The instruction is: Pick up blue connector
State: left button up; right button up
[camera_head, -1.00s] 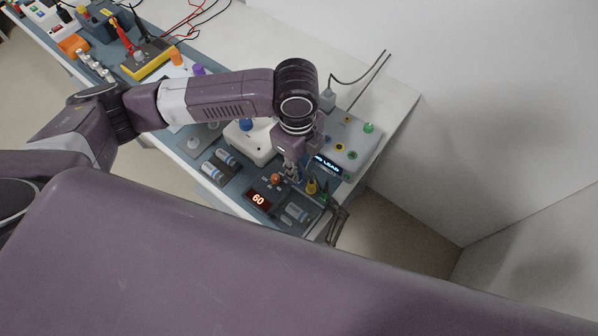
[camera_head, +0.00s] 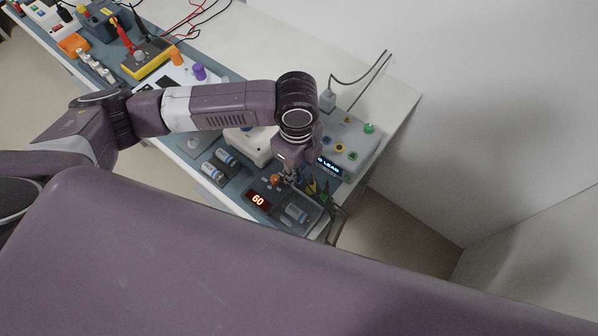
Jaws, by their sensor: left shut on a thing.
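My left gripper (camera_head: 291,179) points down over the near right end of the bench, beside an orange knob (camera_head: 275,180). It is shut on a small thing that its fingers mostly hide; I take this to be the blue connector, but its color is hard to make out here. Yellow and green connectors (camera_head: 312,187) are close to the right of the fingers, with dark leads running over the bench edge. The lead box (camera_head: 347,147) with a lit display and colored sockets stands behind them. My right gripper is out of view.
A red display reading 60 (camera_head: 258,199) and a dark tray with grey cylinders (camera_head: 297,214) are near the gripper. A white device (camera_head: 262,150) is partly behind my arm. The bench's right end is close, with a wall beyond.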

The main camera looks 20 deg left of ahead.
pick_arm(q)
jog(key=shift+s+a+r, duration=0.15)
jog(key=shift+s+a, duration=0.05)
jog(key=shift+s, duration=0.2)
grip_shut()
notch_tip(320, 180, up, 20)
jog(key=shift+w+f, duration=0.2)
jog(key=o, duration=2)
grip_release()
jog(key=shift+d, duration=0.1)
jog(key=shift+c, duration=0.2)
